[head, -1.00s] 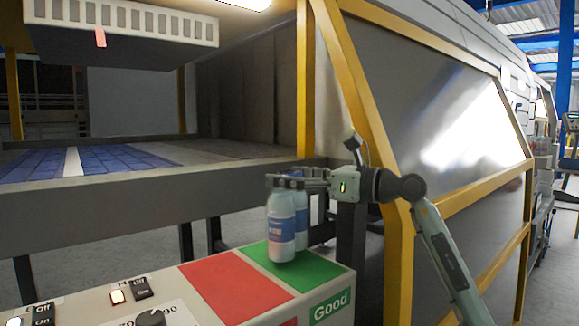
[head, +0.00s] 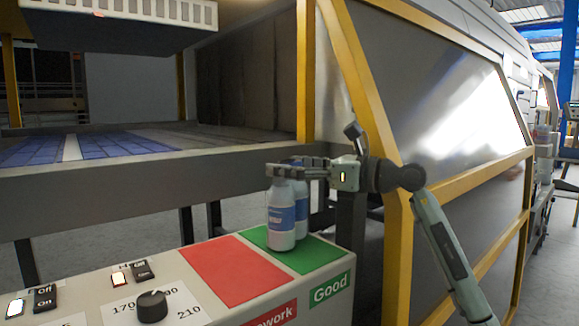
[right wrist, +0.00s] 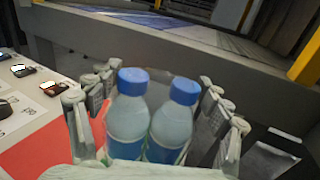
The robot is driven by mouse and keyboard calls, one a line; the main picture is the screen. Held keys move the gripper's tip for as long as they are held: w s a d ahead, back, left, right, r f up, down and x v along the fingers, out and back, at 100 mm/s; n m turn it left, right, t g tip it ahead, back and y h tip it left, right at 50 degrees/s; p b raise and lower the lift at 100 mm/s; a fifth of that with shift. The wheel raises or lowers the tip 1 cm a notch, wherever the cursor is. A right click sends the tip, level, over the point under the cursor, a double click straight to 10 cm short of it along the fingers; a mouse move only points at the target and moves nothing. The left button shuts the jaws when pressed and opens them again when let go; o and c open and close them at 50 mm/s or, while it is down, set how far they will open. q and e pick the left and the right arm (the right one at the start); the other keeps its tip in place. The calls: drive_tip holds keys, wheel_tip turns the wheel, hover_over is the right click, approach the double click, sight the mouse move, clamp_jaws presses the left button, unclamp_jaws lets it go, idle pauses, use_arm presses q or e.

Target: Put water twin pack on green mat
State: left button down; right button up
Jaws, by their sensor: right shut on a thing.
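The water twin pack (head: 282,215) is two upright clear bottles with blue labels, side by side. In the right wrist view their blue caps (right wrist: 133,80) show between the fingers. My right gripper (head: 285,167) is shut on the pack near the bottle tops, reaching in from the right. The pack is over the green mat (head: 318,254), and its base appears to touch the mat's left part. The front bottle partly hides the other in the head view. My left gripper is not in view.
A red mat (head: 232,272) lies left of the green one on the same light panel. Switches and a knob (head: 152,306) are further left. The conveyor frame (head: 120,186) runs behind, and a yellow-framed machine guard (head: 385,215) stands to the right.

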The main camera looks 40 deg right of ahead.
drive_tip(key=shift+f, duration=0.1)
drive_tip(key=o, duration=1.7)
drive_tip(key=shift+o, duration=1)
drive_tip(key=shift+f, duration=0.15)
drive_tip(key=v, duration=0.7)
drive_tip(key=shift+s, duration=0.25)
drive_tip(key=shift+d, duration=0.15)
